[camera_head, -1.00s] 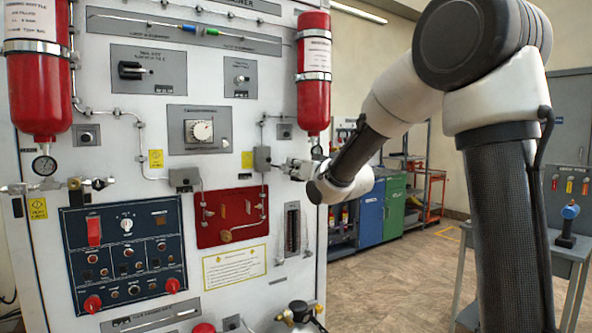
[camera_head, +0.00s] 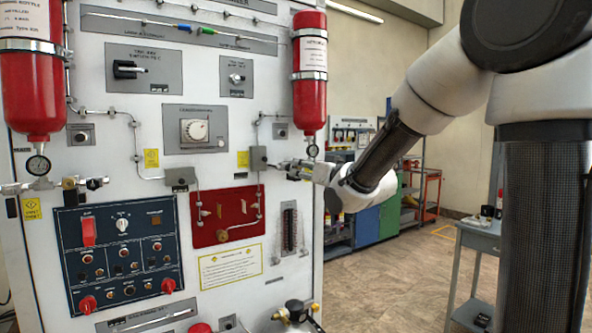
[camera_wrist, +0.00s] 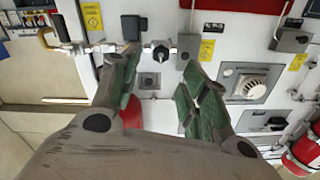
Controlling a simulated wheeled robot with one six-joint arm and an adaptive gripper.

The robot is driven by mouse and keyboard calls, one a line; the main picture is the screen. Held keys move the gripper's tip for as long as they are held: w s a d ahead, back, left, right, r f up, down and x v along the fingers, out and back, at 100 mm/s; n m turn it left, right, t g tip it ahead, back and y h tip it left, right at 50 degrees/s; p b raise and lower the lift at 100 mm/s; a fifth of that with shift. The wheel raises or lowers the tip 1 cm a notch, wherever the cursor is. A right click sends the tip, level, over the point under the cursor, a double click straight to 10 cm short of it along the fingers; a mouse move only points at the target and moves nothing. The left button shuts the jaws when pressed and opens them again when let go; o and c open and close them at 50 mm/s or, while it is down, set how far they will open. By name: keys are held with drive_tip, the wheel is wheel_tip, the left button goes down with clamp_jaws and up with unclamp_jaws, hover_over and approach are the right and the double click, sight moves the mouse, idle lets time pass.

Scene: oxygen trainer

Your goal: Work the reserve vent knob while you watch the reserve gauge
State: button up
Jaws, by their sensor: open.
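The reserve gauge (camera_head: 312,151) hangs under the right red bottle (camera_head: 310,75). It is small, and I cannot read its needle. In the wrist view, turned upside down, a dark round knob with a silver fitting (camera_wrist: 160,52) sits on the piping, likely the reserve vent knob. A black round part (camera_wrist: 130,27) beside it may be the gauge, its face not visible. My gripper (camera_wrist: 157,75) is open, its green-padded fingers apart on either side of the knob's line, with no grip on it visible. In the head view my gripper (camera_head: 288,166) is at the piping below the right bottle.
A grey box (camera_head: 258,158) sits on the piping just left of my gripper. The red plate (camera_head: 225,232) and blue switch panel (camera_head: 122,255) are lower on the board. A dial (camera_head: 194,130) is up and left. A grey table (camera_head: 478,236) stands right; open floor lies between.

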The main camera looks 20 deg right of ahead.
sight(289, 168)
drive_tip(key=v, duration=0.4)
drive_tip(key=shift+s+d, duration=0.1)
drive_tip(key=shift+s, duration=0.25)
idle(0.6)
drive_tip(key=x, duration=1.2)
drive_tip(key=shift+f, duration=0.25)
clamp_jaws()
